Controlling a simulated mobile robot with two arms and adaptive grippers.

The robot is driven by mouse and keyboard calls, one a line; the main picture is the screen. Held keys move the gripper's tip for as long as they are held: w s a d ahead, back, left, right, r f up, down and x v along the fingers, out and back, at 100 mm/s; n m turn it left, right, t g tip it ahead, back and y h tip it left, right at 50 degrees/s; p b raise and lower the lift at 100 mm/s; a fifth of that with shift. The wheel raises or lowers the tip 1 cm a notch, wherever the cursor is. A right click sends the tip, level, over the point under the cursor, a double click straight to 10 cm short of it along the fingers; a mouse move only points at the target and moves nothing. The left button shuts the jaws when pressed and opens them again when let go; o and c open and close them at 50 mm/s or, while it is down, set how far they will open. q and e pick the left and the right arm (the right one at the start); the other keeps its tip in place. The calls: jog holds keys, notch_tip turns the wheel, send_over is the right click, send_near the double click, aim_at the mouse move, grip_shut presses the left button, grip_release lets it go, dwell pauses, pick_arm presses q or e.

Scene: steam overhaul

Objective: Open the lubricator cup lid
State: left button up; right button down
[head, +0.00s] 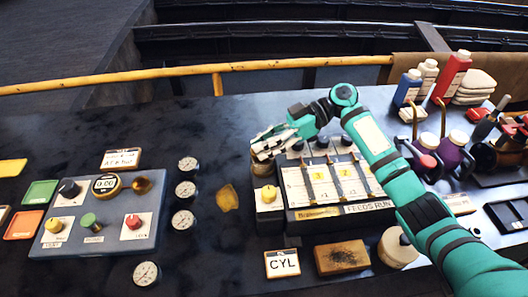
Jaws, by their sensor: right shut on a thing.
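My right gripper (268,145) reaches in from the right over the back left corner of the feeds panel (318,213). Its fingers are closed at a small round tan-brass cup (258,168), which I take for the lubricator cup. The fingers cover most of the cup's top, so its lid is largely hidden and I cannot tell how far it is raised. A yellow knob (268,194) stands just in front of the cup. My left gripper is out of view.
A blue-grey control box (100,240) and several round gauges (183,190) lie to the left. A CYL card (282,264) and a brush block (342,257) lie in front. Bottles (452,77) crowd the back right. A yellow rail (120,78) runs behind.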

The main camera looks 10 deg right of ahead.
jog(key=shift+w+r+m+g+y+b, duration=0.35)
jog(key=shift+w+m+g+b, duration=0.35)
jog(key=shift+m+b, duration=0.35)
jog(key=shift+w+r+m+g+b, duration=0.2)
jog(key=shift+w+m+g+b, duration=0.15)
jog(key=shift+m+b, duration=0.25)
jog(key=c, duration=1.5)
grip_release()
jog(key=shift+f, duration=0.1)
jog(key=shift+o, duration=1.3)
jog(key=shift+w, duration=0.1)
jog(key=shift+w+f, duration=0.1)
